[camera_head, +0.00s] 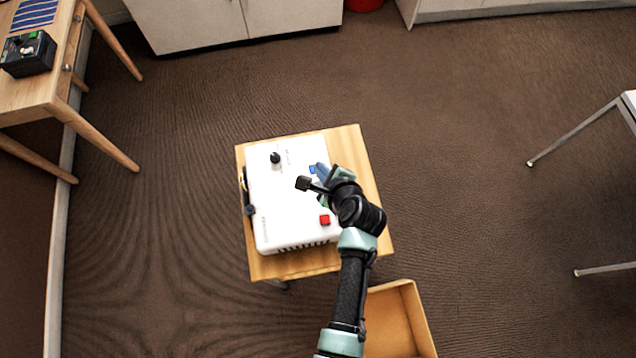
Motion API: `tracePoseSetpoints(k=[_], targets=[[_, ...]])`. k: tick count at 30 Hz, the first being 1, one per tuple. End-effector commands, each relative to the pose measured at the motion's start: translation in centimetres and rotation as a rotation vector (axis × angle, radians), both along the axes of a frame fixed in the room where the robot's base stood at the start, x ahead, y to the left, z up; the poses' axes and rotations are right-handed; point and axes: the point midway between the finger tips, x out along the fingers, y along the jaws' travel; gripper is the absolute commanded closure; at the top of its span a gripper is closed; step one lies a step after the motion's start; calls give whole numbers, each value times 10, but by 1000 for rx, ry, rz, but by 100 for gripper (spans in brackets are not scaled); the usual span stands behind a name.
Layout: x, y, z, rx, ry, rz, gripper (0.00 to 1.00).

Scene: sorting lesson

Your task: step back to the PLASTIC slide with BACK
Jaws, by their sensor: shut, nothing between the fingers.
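A white box-shaped device (275,215) lies on a small wooden table. Its top carries a black knob (275,158) near the far edge, a blue button (312,170) at the right and a red button (325,219) at the near right. A bit of green shows between them, mostly behind my arm. The button labels are too small to read, so I cannot tell which is BACK. No projected slide is in view. My gripper (322,173) is shut and empty, over the right side of the device beside the blue button. I cannot tell whether it touches.
The wooden table (357,150) has a bare strip at its right. An open cardboard box (405,300) stands on the floor at the near right. A wooden desk (45,85) with a black device (28,54) is at the upper left. Open carpet surrounds the table.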

Motion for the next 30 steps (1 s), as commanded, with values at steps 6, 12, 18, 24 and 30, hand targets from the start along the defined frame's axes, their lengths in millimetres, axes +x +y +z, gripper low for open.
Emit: tracePoseSetpoints(k=[6, 12, 18, 24, 30], targets=[[0, 0, -20, -1, 0, 1, 100], [0, 0, -47, -1, -1, 1, 100], [0, 0, -72, -1, 0, 1, 100], [0, 0, -86, -1, 0, 1, 100], [0, 0, -86, -2, -1, 1, 100]])
